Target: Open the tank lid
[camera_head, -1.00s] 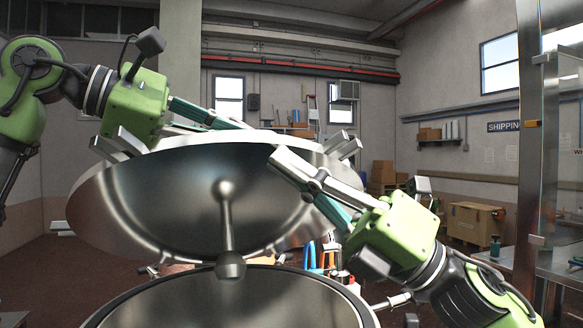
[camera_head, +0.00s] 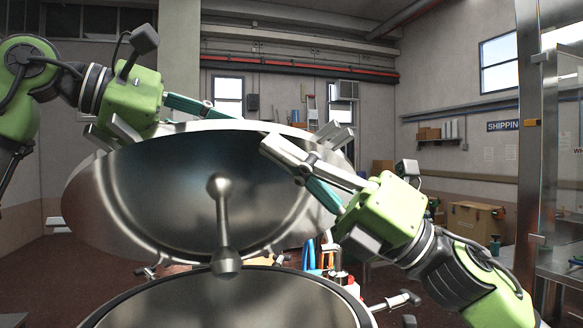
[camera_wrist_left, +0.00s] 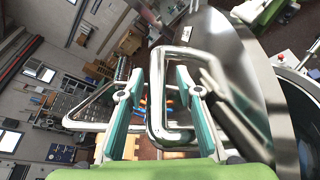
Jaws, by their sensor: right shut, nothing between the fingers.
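The tank lid (camera_head: 130,190) is a large round metal dome, tilted up with its inner face toward me. A rod with a ball knob (camera_head: 219,186) stands in front of its inner face. The tank's open rim (camera_head: 205,284) is below. My left gripper (camera_head: 215,110) is at the lid's upper far edge; in the left wrist view its teal fingers (camera_wrist_left: 160,80) are apart, on either side of a bar of a metal loop handle (camera_wrist_left: 157,100). My right gripper (camera_head: 270,147) is shut and empty, its tips over the lid's inner face near the upper right; contact is unclear.
A metal post (camera_head: 532,150) stands at the right, beside a metal table (camera_head: 560,265). A cardboard box (camera_head: 475,221) is farther back. Bottles and tools (camera_head: 325,258) sit behind the tank. A clamp-like fitting (camera_head: 397,301) sticks out from the tank's right side.

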